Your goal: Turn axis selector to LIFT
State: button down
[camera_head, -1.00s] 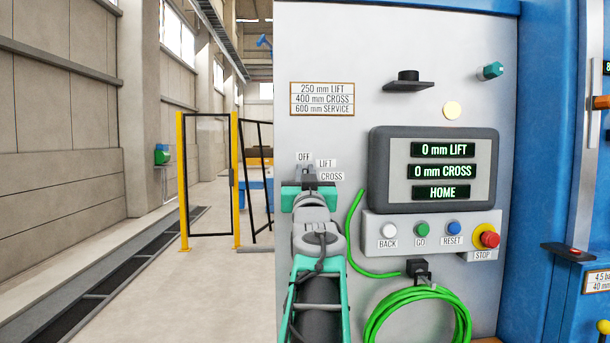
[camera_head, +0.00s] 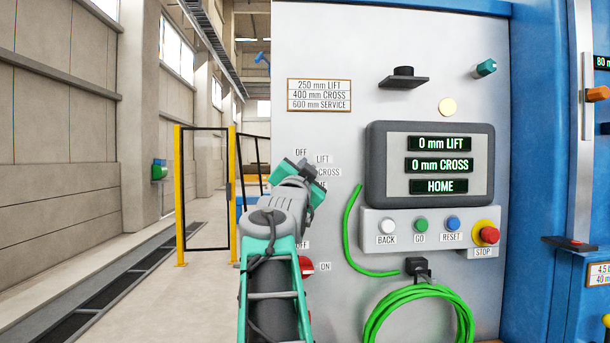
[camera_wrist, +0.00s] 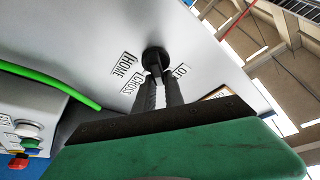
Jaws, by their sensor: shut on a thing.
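The axis selector (camera_wrist: 155,57) is a round black knob on the grey panel, seen in the wrist view. My gripper (camera_wrist: 160,82) is shut on it, with both dark fingers on the knob. The CROSS label (camera_wrist: 140,84) and HOME label (camera_wrist: 125,65) lie left of the fingers, and a partly covered OFF label (camera_wrist: 181,70) lies right. The LIFT label is hidden there but shows in the head view (camera_head: 322,159). In the head view my gripper (camera_head: 307,168) is tilted to the right and covers the knob. The knob's pointer cannot be seen.
A display (camera_head: 440,165) reads 0 mm LIFT, 0 mm CROSS and HOME. Below it are push buttons and a red stop button (camera_head: 489,235). A green cable (camera_head: 420,295) hangs at lower right. A red OFF/ON switch (camera_head: 306,266) sits beside my arm.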

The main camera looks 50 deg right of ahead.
jog(key=shift+w+f+m+g, duration=0.1)
jog(key=shift+f+m+g, duration=0.25)
jog(key=shift+m, duration=0.35)
jog(key=c, duration=1.5)
grip_release()
jog(key=shift+r, duration=0.1)
jog(key=shift+o, duration=0.3)
jog(key=shift+d, duration=0.15)
jog(key=shift+r, duration=0.1)
